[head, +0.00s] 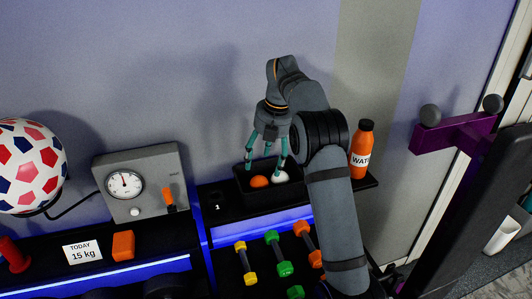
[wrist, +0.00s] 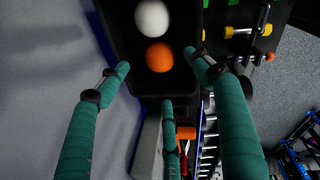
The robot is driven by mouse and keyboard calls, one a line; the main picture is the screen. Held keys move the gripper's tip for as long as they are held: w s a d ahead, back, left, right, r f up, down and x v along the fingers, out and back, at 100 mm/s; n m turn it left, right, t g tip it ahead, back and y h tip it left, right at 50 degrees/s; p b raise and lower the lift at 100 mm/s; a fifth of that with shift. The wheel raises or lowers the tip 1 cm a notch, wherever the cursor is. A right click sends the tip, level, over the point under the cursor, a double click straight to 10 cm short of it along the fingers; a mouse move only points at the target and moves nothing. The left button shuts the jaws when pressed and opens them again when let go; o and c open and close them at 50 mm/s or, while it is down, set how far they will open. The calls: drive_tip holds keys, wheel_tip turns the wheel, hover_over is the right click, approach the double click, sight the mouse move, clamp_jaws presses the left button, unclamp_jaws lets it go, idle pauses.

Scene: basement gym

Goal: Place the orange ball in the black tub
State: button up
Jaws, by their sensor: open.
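The orange ball (head: 259,181) lies in the black tub (head: 238,181), beside a white ball (head: 280,177). In the wrist view the orange ball (wrist: 159,57) is nearer the fingers, and the white ball (wrist: 152,18) is just beyond it, both on the dark tub floor. My gripper (head: 266,166) points down over the tub. Its teal fingers are spread and hold nothing. In the wrist view the fingertips (wrist: 158,72) stand around and apart from the orange ball. I cannot tell how far the tips reach below the rim.
An orange water bottle (head: 361,150) stands right of the tub on the shelf. A grey dial scale (head: 146,180) stands to the left, with an orange block (head: 123,246) in front. Several small coloured dumbbells (head: 278,253) lie below. A wall is close behind.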

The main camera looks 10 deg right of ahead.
sight(260, 177)
drive_tip(key=r, duration=0.2)
drive_tip(key=shift+s+d+r, duration=0.2)
drive_tip(key=shift+r, duration=0.1)
drive_tip(key=f, duration=0.4)
drive_tip(key=w+a+f, duration=0.1)
drive_tip(key=f, duration=0.3)
drive_tip(key=f+b, duration=0.1)
drive_tip(key=f, duration=0.3)
drive_tip(key=shift+w+a, duration=0.3)
drive_tip(key=shift+a, duration=0.1)
drive_tip(key=shift+w+r, duration=0.2)
drive_tip(key=shift+r, duration=0.6)
drive_tip(key=shift+s+r, duration=0.2)
drive_tip(key=shift+r, duration=0.45)
